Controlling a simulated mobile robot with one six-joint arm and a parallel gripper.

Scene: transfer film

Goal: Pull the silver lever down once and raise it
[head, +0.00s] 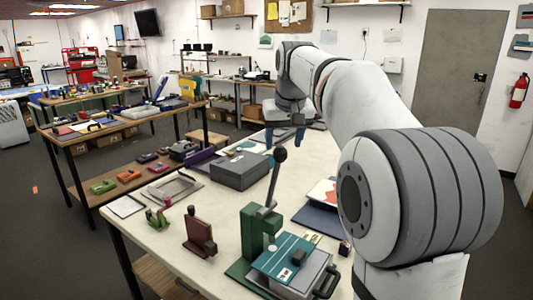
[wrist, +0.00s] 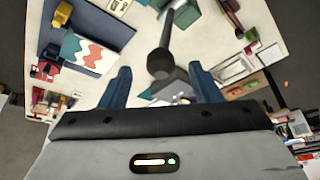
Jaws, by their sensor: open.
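The silver lever (head: 270,187) rises from the green press (head: 253,232) on the near part of the table. It stands steeply up and carries a black knob (head: 280,155). My gripper (head: 284,146) is open and empty, with its blue fingers pointing down close to the knob in the head view. In the wrist view, the knob (wrist: 161,63) lies between the two fingertips in the picture, and the lever shaft (wrist: 169,27) runs away above it. My gripper (wrist: 161,70) does not visibly touch it, and its depth gap to the knob is hard to tell.
A dark grey box (head: 240,171) stands on the table behind the press. A maroon device (head: 200,232) and a small green device (head: 157,219) stand left of it. A teal board (head: 284,258) lies at the press's front. A blue mat (wrist: 88,40) lies beside the press.

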